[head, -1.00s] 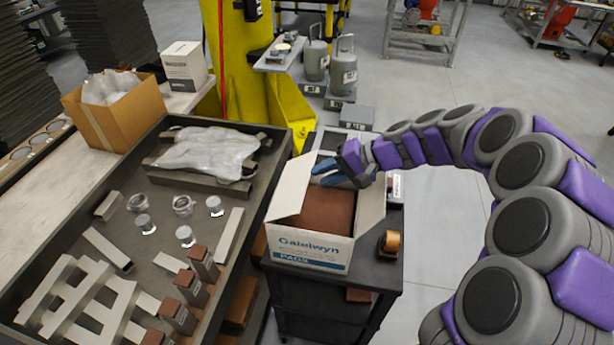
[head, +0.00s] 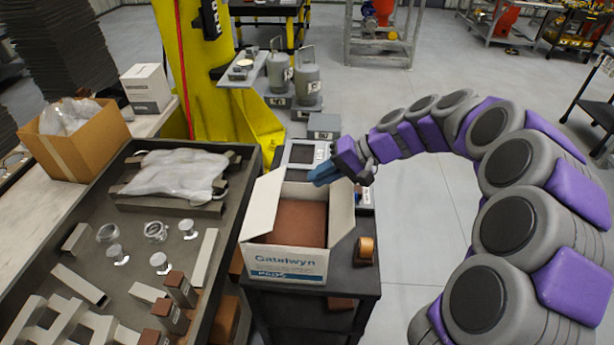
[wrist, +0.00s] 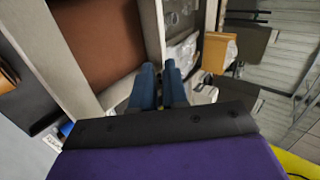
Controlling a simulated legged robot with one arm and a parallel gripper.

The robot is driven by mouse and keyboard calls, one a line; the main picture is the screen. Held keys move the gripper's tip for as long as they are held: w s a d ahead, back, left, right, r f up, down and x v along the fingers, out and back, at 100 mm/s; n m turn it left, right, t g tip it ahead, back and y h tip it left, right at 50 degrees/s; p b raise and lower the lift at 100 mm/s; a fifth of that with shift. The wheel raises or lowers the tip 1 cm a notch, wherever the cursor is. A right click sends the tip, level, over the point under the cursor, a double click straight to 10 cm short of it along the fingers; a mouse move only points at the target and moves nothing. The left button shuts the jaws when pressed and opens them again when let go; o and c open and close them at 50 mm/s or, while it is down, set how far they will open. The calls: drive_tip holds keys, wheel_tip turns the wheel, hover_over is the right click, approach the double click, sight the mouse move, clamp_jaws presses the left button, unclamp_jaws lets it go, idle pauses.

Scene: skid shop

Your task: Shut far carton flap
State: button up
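The white carton (head: 287,263) marked "Gatelwyn" stands open on a small dark cart, with brown contents (head: 292,222) showing. Its left flap (head: 262,207) and right flap (head: 342,210) stand up and lean outward. I cannot clearly make out the far flap; the far edge is partly behind my fingers. My gripper (head: 322,175) is at the far right corner of the carton, a little above the rim. In the wrist view, its two blue fingers (wrist: 159,85) lie close together with nothing seen between them. The carton's brown contents (wrist: 105,40) show at the upper left there.
A dark tray table (head: 130,230) with metal parts is close on the left. Open floor lies to the right.

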drive_tip(key=a+r+n+h+p, duration=0.1)
drive_tip(key=n, duration=0.1)
drive_tip(key=a+n+g+h+p, duration=0.1)
drive_tip(key=a+n, duration=0.1)
drive_tip(key=n, duration=0.1)
drive_tip(key=a+r+n+h+p, duration=0.1)
drive_tip(key=a+n, duration=0.1)
drive_tip(key=n, duration=0.1)
drive_tip(key=shift+w+r+g+h, duration=0.25)
drive_tip(key=shift+r+g+h, duration=0.05)
clamp_jaws()
wheel_tip(320, 180, up, 5)
drive_tip(key=n+t+h+p, duration=0.1)
drive_tip(key=n+h+p, duration=0.3)
drive_tip(key=n, duration=0.5)
hover_over(274, 196)
drive_tip(key=shift+h, duration=0.4)
drive_tip(key=f, duration=0.3)
drive_tip(key=a+f+b, duration=0.1)
drive_tip(key=f, duration=0.4)
drive_tip(key=shift+a+f+b, duration=0.25)
drive_tip(key=shift+f+b, duration=0.1)
drive_tip(key=shift+f, duration=0.05)
drive_tip(key=f, duration=0.1)
drive_tip(key=d+f, duration=0.1)
drive_tip(key=f, duration=0.1)
drive_tip(key=shift+d, duration=0.2)
drive_tip(key=shift+d+f+b, duration=0.25)
drive_tip(key=shift+d+b, duration=0.05)
drive_tip(key=shift+d, duration=0.35)
